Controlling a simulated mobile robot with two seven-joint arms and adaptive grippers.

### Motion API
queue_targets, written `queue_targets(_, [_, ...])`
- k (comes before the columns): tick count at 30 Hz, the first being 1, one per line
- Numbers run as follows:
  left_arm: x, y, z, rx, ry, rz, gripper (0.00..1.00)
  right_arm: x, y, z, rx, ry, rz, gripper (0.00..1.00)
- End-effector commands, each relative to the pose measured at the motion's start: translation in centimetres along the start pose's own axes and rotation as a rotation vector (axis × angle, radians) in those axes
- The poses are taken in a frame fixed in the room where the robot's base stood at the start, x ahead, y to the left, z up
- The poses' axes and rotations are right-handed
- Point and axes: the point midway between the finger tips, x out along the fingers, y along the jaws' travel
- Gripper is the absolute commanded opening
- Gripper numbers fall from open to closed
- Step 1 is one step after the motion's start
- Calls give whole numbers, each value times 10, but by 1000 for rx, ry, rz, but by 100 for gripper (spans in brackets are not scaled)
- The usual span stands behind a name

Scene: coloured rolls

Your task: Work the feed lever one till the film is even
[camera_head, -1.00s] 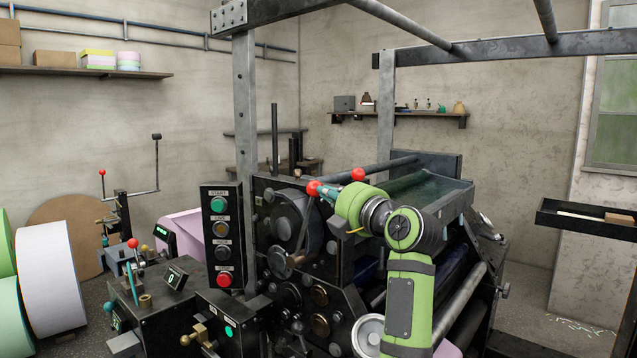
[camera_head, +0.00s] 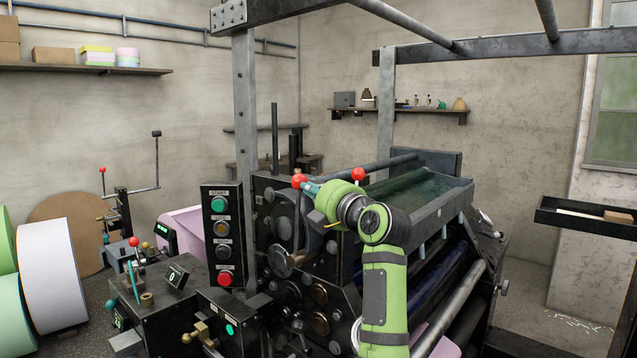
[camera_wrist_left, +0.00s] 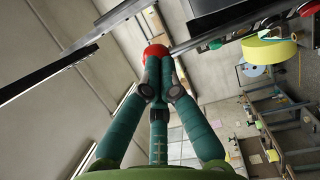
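My left gripper (camera_head: 309,188) is at the top of the press's near side. Its teal fingers are closed together on the red knob (camera_head: 298,180) of a lever. In the left wrist view the fingertips (camera_wrist_left: 160,75) meet at this red knob (camera_wrist_left: 156,52), partly covering it. A second red knob (camera_head: 358,174) stands to the right, apart from the gripper. I cannot read which lever is number one. The dark blue roller (camera_head: 440,283) shows below the green-lined trough (camera_head: 422,190); how even any film is cannot be told. My right gripper is not in view.
A button panel (camera_head: 221,240) stands left of the lever, beside a grey upright post (camera_head: 245,150). A control console (camera_head: 160,300) with levers is at lower left. Large paper rolls (camera_head: 50,275) stand at far left. Overhead beams cross above.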

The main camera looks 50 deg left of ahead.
Motion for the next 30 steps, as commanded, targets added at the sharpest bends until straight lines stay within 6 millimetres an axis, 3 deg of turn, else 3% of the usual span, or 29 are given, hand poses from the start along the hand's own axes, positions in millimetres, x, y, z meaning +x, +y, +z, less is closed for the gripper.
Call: queue_targets(30, [44, 1, -14, 2, 1, 1, 0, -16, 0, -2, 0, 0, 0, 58])
